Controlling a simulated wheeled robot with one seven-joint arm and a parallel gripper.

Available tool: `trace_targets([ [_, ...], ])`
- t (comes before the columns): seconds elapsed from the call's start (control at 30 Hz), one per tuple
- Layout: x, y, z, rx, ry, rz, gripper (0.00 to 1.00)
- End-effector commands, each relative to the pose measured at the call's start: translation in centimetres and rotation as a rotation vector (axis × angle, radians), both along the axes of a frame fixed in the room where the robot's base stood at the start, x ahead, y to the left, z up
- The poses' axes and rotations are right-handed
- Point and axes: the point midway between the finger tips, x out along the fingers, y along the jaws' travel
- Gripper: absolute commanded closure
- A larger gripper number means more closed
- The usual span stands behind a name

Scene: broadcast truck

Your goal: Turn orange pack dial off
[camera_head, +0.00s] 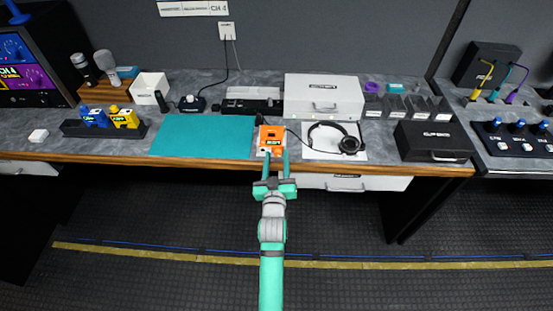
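The orange pack (271,135) sits near the front edge of the grey counter, between the teal mat and the headphones. It has an orange body with a dark label and a pale lower part. Its dial is too small to make out. My gripper (275,160) reaches toward it from the front, with two green fingers apart on either side of the pack's front end. The fingers look open with nothing between them that I can see held. Whether they touch the pack cannot be told.
A teal mat (203,137) lies left of the pack. Headphones (337,139) lie on a white sheet to the right. A white case (323,97) stands behind. A blue pack (94,117) and a yellow pack (124,118) sit in a dark holder at left. A black case (432,142) is at right.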

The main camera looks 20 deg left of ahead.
Motion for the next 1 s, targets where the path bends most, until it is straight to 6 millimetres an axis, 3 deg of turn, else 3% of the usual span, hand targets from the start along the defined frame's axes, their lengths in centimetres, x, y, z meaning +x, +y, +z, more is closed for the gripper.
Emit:
trace_targets([
  [0.37, -0.5, -0.1, -0.1, 0.001, 0.001, 0.000, 0.61],
  [1.0, -9.4, -2.7, -0.1, 0.002, 0.002, 0.001, 0.61],
])
